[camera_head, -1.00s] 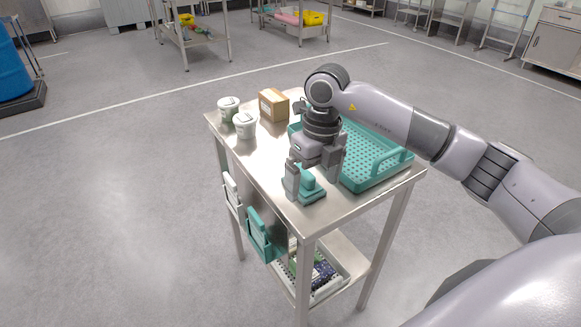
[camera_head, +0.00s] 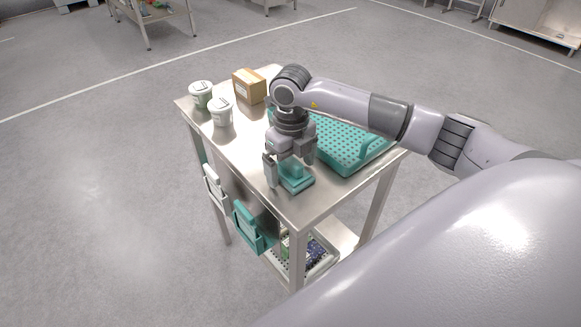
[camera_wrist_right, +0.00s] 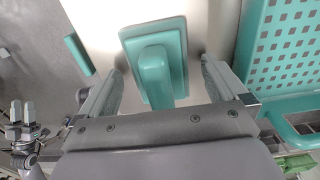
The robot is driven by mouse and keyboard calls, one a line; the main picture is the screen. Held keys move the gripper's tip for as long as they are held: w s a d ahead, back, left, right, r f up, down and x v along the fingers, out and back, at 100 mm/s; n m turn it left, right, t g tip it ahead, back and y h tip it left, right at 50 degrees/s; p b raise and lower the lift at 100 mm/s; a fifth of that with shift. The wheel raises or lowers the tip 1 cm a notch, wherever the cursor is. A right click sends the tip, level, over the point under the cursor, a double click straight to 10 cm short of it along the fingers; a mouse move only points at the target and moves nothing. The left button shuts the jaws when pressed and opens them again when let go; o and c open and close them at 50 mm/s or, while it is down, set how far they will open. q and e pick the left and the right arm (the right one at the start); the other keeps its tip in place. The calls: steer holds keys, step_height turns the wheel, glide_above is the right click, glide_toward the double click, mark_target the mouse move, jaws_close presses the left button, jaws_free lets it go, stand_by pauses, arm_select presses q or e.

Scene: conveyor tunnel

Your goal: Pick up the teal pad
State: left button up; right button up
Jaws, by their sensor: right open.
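The teal pad (camera_head: 297,180) lies flat on the metal table near its front corner, with a raised teal block on top. My right gripper (camera_head: 290,172) points down over it, open, with one finger on each side of the raised block. In the right wrist view the pad (camera_wrist_right: 178,27) lies between and ahead of the two fingers (camera_wrist_right: 162,66), with a gap on both sides of the block. What may be my left gripper (camera_wrist_right: 21,120) shows small at that view's left edge; its jaws are too small to judge.
A perforated teal tray (camera_head: 340,142) stands right beside the gripper. Two white lidded tubs (camera_head: 220,112) and a cardboard box (camera_head: 249,87) stand farther back. White and teal holders (camera_head: 252,230) hang on the table's side. Bare tabletop lies left of the pad.

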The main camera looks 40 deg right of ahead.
mark_target(291, 158)
steer(key=c, duration=1.1)
steer(key=shift+c, duration=0.2)
step_height(291, 158, up, 20)
